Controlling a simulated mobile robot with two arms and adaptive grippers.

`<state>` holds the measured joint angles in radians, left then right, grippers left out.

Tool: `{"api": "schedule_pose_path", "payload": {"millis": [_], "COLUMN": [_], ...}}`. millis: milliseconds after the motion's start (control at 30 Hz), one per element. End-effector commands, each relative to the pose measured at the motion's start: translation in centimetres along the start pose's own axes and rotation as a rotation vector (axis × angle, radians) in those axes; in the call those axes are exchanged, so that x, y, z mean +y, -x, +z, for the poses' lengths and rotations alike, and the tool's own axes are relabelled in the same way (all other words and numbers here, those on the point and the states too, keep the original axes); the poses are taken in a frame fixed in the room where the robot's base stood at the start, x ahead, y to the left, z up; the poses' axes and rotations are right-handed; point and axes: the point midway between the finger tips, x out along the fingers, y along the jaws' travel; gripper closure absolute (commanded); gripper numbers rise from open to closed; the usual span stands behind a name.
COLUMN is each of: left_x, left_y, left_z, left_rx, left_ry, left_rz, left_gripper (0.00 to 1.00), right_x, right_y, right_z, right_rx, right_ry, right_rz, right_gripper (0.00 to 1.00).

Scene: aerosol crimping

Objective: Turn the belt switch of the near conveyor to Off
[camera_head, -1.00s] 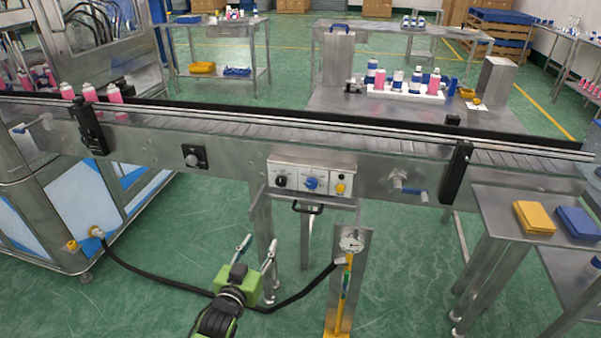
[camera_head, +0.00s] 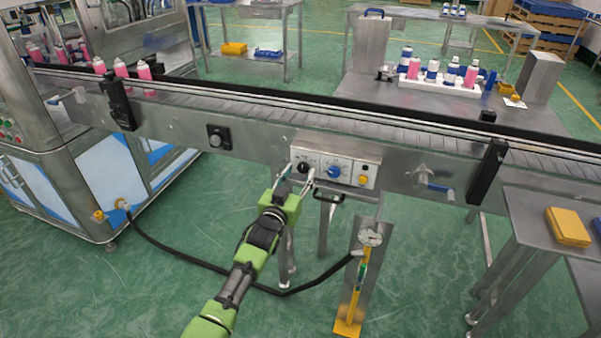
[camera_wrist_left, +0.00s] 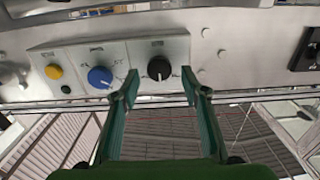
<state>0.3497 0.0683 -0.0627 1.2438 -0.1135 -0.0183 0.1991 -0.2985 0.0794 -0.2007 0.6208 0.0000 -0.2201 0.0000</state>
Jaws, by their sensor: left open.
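The control box (camera_head: 350,161) is fixed to the front side of the near conveyor (camera_head: 250,134). It carries a black knob (camera_head: 303,167), a blue knob (camera_head: 334,172) and a yellow button (camera_head: 363,180); the lettering is too small to read. My left gripper (camera_head: 297,173) is open, its fingertips at either side of the black knob. In the left wrist view the black knob (camera_wrist_left: 159,68) shows between the open fingers (camera_wrist_left: 160,82), its white mark pointing down in the picture. The blue knob (camera_wrist_left: 100,77) is just left of the fingers. I cannot tell whether the fingers touch the black knob. My right gripper is out of view.
A handle (camera_head: 330,197) hangs under the box. A gauge stand (camera_head: 366,262) with a black hose stands below on the floor. A grey side table (camera_head: 535,225) with a yellow item (camera_head: 568,227) is at the right. Pink-bodied cans (camera_head: 121,69) stand on the belt at the left.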

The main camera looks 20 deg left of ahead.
Motion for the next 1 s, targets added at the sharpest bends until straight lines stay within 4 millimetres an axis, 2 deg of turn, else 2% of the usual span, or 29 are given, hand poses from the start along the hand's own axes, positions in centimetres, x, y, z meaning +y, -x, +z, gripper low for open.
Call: {"api": "schedule_pose_path", "payload": {"millis": [200, 500, 533, 667, 1000], "left_x": [0.1, 0.1, 0.1, 0.1, 0.1], "left_y": [-1.5, -1.7, -1.7, -1.7, -1.7], "left_z": [0.1, 0.0, 0.0, 0.0, 0.0], "left_rx": [-0.001, -0.001, -0.001, -0.001, -0.001], "left_ry": [0.000, 0.000, 0.000, 0.000, 0.023], "left_rz": [0.000, 0.001, 0.001, 0.001, 0.001], "left_gripper": [0.59, 0.59, 0.61, 0.95, 0.97], "right_x": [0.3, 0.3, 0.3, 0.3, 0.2], "right_y": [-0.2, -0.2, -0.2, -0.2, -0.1], "right_z": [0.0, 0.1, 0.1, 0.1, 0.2], "right_rx": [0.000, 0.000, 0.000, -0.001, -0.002], "right_ry": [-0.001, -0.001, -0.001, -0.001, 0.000], "right_rz": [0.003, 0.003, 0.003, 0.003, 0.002], "right_gripper": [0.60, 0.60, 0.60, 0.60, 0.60]}}
